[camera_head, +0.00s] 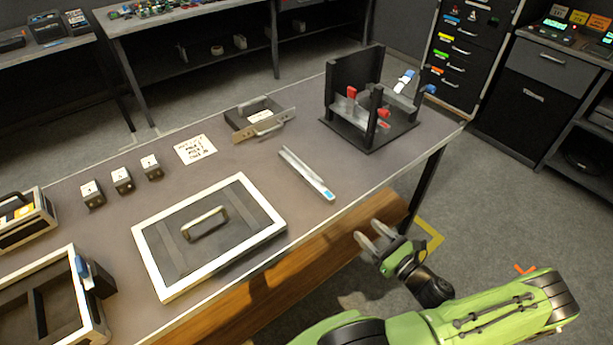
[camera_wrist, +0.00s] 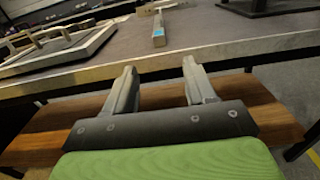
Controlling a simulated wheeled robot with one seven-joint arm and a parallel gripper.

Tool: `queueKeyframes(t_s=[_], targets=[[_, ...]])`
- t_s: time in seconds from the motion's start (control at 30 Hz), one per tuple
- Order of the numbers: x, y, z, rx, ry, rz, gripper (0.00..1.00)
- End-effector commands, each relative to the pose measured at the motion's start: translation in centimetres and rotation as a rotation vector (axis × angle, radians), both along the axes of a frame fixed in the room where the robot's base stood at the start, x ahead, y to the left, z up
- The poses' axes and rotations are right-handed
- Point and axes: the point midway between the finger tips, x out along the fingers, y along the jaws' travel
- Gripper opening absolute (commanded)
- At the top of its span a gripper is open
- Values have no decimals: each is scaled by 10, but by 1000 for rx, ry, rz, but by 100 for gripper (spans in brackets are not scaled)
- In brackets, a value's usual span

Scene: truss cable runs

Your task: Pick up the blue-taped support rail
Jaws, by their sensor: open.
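The blue-taped support rail (camera_head: 306,173) is a slim pale metal bar lying on the grey table, with blue tape at its near end. It also shows in the wrist view (camera_wrist: 158,28), beyond my fingers, blue end toward me. My gripper (camera_head: 373,240) is open and empty, outside the table's front edge, to the right of and nearer than the rail. In the wrist view my two fingers (camera_wrist: 163,80) are spread apart, pointing at the table edge. Nothing lies between them.
A black rack (camera_head: 352,75) with red and blue clips stands right of the rail. A white-framed panel with a handle (camera_head: 205,280) lies to its left. A grey handled tray (camera_head: 240,126) sits behind. The table's front edge (camera_wrist: 130,73) and a wooden beam (camera_wrist: 262,90) lie before my gripper.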

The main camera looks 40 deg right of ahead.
Motion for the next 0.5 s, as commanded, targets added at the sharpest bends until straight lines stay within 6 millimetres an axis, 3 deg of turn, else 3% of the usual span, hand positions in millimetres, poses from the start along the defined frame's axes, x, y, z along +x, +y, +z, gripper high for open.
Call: queueKeyframes(t_s=[0.3,0.5], targets=[[77,5,0,-3,-1,11,55],[104,5,-1,-4,2,9,55]])
